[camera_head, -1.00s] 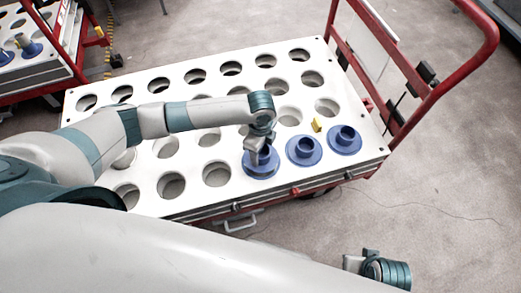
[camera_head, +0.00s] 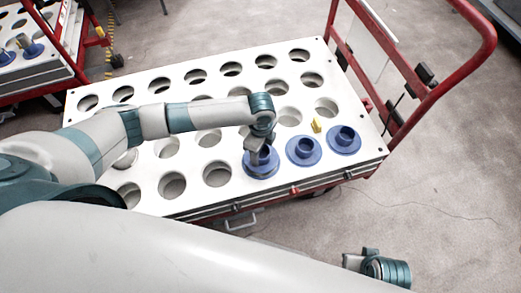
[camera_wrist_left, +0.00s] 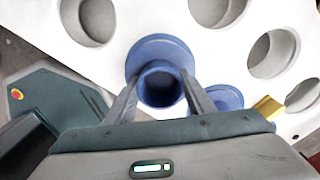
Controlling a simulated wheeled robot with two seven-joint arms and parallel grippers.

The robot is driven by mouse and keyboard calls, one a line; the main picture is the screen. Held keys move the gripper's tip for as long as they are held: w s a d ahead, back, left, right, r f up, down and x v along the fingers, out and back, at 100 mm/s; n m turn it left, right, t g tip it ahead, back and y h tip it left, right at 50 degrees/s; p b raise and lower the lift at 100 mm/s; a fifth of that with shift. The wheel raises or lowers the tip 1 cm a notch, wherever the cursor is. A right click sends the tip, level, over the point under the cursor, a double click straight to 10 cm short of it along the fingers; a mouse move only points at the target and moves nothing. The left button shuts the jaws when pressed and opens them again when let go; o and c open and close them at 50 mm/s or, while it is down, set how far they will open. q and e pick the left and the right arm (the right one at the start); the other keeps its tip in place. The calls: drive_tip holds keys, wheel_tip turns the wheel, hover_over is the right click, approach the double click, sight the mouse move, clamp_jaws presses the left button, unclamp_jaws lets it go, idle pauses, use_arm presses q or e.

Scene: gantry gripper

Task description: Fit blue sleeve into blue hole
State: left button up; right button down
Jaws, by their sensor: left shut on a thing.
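A blue flanged sleeve (camera_head: 261,165) is at the front row of the white board (camera_head: 226,142), left of two other blue sleeves. My left gripper (camera_head: 261,150) is above it, shut on its upright tube. In the left wrist view the tube of the sleeve (camera_wrist_left: 160,86) is between the two fingers (camera_wrist_left: 161,95), with its round flange against or just over the board. The flange covers whatever hole is under it, so I cannot tell whether it sits flush. My right gripper (camera_head: 358,258) is low at the right, away from the board; its jaw opening is unclear.
Two blue sleeves (camera_head: 304,150) (camera_head: 344,139) stand to the right in the same row. A small yellow piece (camera_head: 316,126) is behind them. Empty round holes fill the rest of the board. A red cart handle (camera_head: 430,90) rises at the right. Another cart (camera_head: 40,70) is at the far left.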

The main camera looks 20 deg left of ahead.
sight(261, 157)
use_arm(q)
drive_tip(key=shift+p, duration=0.95)
use_arm(e)
drive_tip(key=shift+r, duration=0.95)
use_arm(q)
drive_tip(key=shift+f+b, duration=0.5)
drive_tip(key=shift+f, duration=1.1)
use_arm(e)
drive_tip(key=shift+f, duration=0.5)
use_arm(q)
drive_tip(key=o, duration=1.3)
use_arm(e)
drive_tip(key=shift+f, duration=0.15)
use_arm(q)
drive_tip(key=shift+w+r, duration=0.1)
drive_tip(key=shift+r, duration=0.4)
wheel_tip(261, 157, up, 16)
drive_tip(key=shift+r+p, duration=0.2)
drive_tip(key=shift+p, duration=0.7)
use_arm(e)
wheel_tip(261, 157, down, 12)
drive_tip(key=shift+w+f, duration=0.2)
drive_tip(key=shift+w, duration=0.1)
drive_tip(key=shift+d, duration=0.1)
